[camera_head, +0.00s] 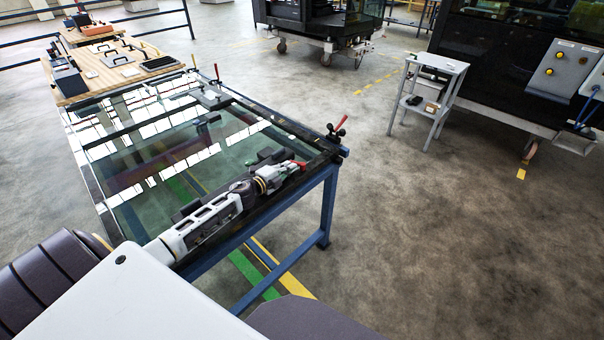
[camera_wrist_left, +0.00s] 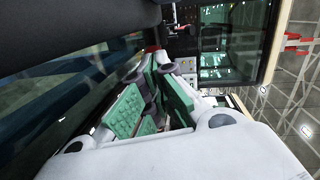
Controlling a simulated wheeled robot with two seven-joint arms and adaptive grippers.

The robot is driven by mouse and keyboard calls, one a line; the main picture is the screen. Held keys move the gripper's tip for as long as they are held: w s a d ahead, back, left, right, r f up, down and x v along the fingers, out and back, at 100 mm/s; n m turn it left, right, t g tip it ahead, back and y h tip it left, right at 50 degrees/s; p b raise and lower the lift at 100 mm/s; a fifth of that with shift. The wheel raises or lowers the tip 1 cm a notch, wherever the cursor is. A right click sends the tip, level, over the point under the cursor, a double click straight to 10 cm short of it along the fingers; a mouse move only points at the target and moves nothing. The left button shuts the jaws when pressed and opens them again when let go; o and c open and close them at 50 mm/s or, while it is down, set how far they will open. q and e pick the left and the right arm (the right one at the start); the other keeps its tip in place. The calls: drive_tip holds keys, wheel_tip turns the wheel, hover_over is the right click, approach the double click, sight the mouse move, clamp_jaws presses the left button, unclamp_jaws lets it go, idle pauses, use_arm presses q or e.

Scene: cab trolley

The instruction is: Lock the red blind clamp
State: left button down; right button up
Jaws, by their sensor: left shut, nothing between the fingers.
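A clamp with a raised red handle (camera_head: 338,126) stands at the near right corner of the glass-topped trolley (camera_head: 325,205). Another red handle (camera_head: 299,164) shows low at the near edge, right at the tips of my left gripper (camera_head: 284,171). I cannot tell whether they touch, and the gripper hides the rest of that clamp. My left gripper also shows in the left wrist view (camera_wrist_left: 154,100), with green finger pads; it is shut and empty. A small red patch lies just beyond its fingertips there. My right gripper is not in view.
More red-handled clamps (camera_head: 216,71) stand along the far end of the trolley. A wooden table (camera_head: 82,70) with tools and boxes stands behind it. A small grey side table (camera_head: 441,66) and dark machines stand at the right. The floor between is clear.

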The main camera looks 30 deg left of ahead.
use_arm(q)
drive_tip(key=shift+w+a, duration=0.35)
drive_tip(key=shift+a, duration=0.05)
use_arm(e)
drive_tip(key=shift+w+a, duration=0.1)
drive_tip(key=shift+w, duration=0.15)
drive_tip(key=shift+s+a, duration=0.1)
drive_tip(key=shift+s, duration=0.2)
idle(0.5)
drive_tip(key=shift+w, duration=0.35)
idle(0.5)
use_arm(q)
drive_tip(key=shift+s, duration=0.1)
use_arm(e)
drive_tip(key=shift+r, duration=0.15)
